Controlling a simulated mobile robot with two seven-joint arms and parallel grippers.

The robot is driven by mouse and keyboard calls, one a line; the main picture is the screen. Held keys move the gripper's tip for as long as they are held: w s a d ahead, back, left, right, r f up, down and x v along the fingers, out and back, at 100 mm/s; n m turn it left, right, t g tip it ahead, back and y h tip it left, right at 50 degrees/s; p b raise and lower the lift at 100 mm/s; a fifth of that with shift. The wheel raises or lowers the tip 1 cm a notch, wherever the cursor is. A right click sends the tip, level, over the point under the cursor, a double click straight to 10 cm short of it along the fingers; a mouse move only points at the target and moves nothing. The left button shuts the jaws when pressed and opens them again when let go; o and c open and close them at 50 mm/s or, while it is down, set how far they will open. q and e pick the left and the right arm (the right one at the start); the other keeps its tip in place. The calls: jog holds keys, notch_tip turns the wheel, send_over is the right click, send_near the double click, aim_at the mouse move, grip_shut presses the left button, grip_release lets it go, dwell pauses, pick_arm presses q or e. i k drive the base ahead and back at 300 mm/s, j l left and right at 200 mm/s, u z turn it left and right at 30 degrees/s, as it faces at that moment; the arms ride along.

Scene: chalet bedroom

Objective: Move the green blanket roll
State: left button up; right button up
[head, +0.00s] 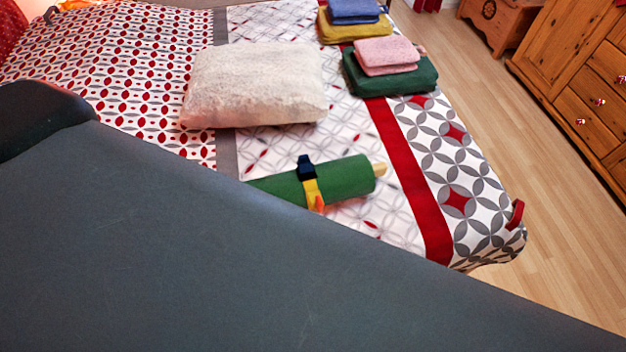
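The green blanket roll (345,178) lies on the patterned bedspread, in front of the cream pillow. A yellow strap (312,190) with a dark blue buckle (306,167) goes around it, and a small orange piece (319,204) shows at the strap's lower end. A short pale tan end (380,170) sticks out at the roll's right end. The roll's left end is hidden behind a large dark grey shape close to the camera. Neither of my grippers can be made out in the head view.
The cream pillow (255,84) lies behind the roll. A dark green folded cloth (390,76) with pink ones (386,52) on top, and a yellow cloth (353,27) under a blue one (354,10), lie farther back. Wooden drawers (580,90) stand right, across clear floor (500,100).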

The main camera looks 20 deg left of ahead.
aim_at(348, 177)
jog(key=k+j+u, duration=0.15)
jog(key=u, duration=0.2)
jog(key=k+j+u, duration=0.1)
jog(key=j+u, duration=0.25)
